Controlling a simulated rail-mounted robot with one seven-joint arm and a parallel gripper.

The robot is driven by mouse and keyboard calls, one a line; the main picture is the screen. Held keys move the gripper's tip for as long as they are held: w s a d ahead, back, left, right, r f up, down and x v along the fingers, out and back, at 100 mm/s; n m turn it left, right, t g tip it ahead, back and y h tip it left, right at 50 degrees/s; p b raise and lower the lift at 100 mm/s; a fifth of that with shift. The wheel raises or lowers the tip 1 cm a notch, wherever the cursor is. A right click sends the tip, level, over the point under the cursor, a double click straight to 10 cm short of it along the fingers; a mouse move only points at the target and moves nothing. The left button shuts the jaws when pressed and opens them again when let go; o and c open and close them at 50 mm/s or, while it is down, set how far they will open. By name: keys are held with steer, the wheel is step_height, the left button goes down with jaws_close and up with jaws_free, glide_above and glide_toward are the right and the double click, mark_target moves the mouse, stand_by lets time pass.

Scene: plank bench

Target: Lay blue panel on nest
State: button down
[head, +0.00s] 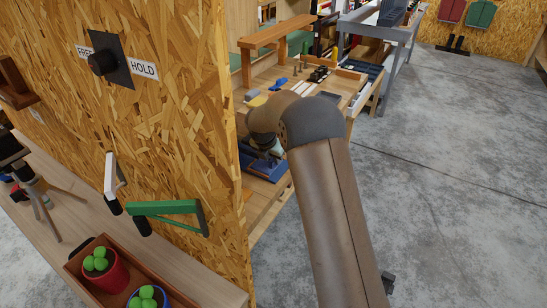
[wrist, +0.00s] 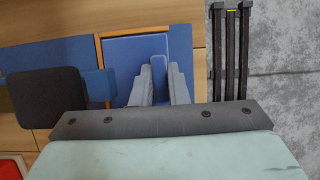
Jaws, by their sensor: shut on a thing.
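My gripper (wrist: 161,88) is shut on a narrow blue upright piece (wrist: 158,72), which seems to be part of the blue panel (wrist: 124,47). The panel lies flat behind and under the fingers in the wrist view. Thin orange edging shows along its left and top sides; I cannot tell whether this edging belongs to the nest. In the head view my gripper (head: 264,148) is low over the bench, partly hidden by my arm, with a blue surface (head: 262,166) under it. I cannot tell whether the panel touches what is below.
A dark grey pad (wrist: 45,97) and a wider blue piece (wrist: 55,55) lie left of the panel. A black rack (wrist: 230,50) stands at the right by the bench edge. The board wall (head: 180,120) stands left of my arm; a wooden shelf (head: 276,34) is behind.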

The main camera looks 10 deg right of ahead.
steer(key=c, duration=1.3)
jaws_free()
steer(key=shift+c, duration=0.2)
steer(key=shift+r, duration=0.1)
steer(key=b+v, duration=0.2)
steer(key=v, duration=1.5)
steer(key=s+d+f+m+g+y, duration=0.1)
steer(key=s+d+f+m, duration=0.1)
steer(key=s+m, duration=0.7)
steer(key=s+d+f+m+g+y, duration=0.1)
steer(key=s+d+f+m, duration=0.1)
steer(key=s+m, duration=0.7)
steer(key=s+d+f+m+g+y, duration=0.1)
steer(key=s+m, duration=0.8)
steer(key=s, duration=1.2)
steer(key=shift+s+d+f+m, duration=0.25)
steer(key=shift+d+f+m, duration=0.15)
steer(key=shift+d+f, duration=0.3)
